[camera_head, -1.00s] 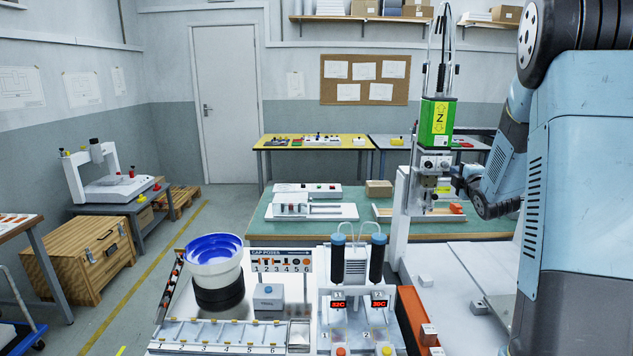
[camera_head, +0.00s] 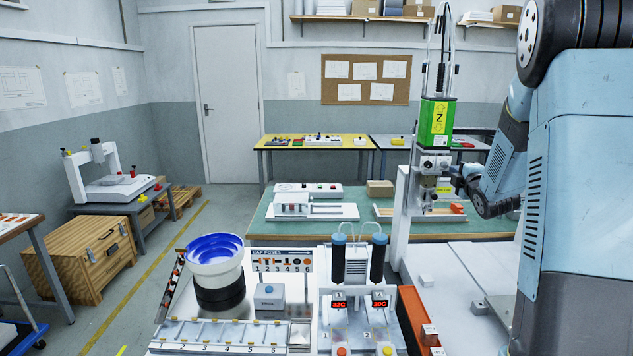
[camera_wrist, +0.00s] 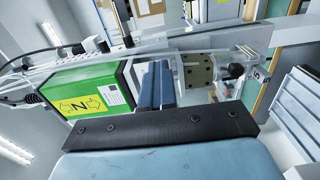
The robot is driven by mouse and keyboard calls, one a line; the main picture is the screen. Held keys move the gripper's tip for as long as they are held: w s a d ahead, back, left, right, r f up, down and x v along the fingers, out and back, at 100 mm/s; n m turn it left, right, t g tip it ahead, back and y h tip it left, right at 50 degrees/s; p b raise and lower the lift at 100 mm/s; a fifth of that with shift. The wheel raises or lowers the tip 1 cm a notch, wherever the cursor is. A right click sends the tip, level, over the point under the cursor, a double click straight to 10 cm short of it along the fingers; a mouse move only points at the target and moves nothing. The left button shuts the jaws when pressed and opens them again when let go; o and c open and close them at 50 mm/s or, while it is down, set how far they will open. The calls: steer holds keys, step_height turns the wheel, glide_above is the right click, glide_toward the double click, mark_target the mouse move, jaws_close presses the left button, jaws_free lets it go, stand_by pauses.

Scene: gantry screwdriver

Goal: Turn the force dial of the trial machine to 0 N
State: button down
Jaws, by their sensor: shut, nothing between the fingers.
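The upright machine with a green Z-marked box (camera_head: 437,123) stands at the right of the green table; the box also shows in the wrist view (camera_wrist: 95,100). Below the box is a silver block with round parts (camera_head: 436,163). In the wrist view, a dark round knob (camera_wrist: 236,71) sits on a pale bracket right of my fingers. I cannot tell whether it is the force dial, and no 0 N mark is readable. My gripper (camera_wrist: 157,70) is shut and empty, in front of the machine. In the head view my gripper (camera_head: 458,181) is small, beside the silver block; contact is unclear.
The green table (camera_head: 470,228) holds white fixtures (camera_head: 315,211) and a cardboard box (camera_head: 379,188). Nearer stand a blue bowl feeder (camera_head: 215,255) and a station with red displays (camera_head: 339,303). An orange-sided tray (camera_head: 411,315) lies right of it. Another white machine (camera_head: 108,185) stands far left.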

steer(key=shift+w+a+r, duration=0.2)
steer(key=shift+r, duration=0.45)
steer(key=shift+w+a+r, duration=0.2)
steer(key=shift+r, duration=0.45)
steer(key=shift+d, duration=0.15)
steer(key=s, duration=0.3)
steer(key=s+d, duration=0.1)
steer(key=s, duration=0.1)
steer(key=shift+s+f, duration=0.35)
steer(key=shift+f, duration=0.1)
steer(key=shift+s+a+f, duration=0.1)
steer(key=shift+s+f, duration=0.15)
steer(key=shift+f, duration=0.25)
steer(key=shift+s+a+f, duration=0.1)
steer(key=shift+s+f, duration=0.1)
steer(key=shift+f, duration=0.3)
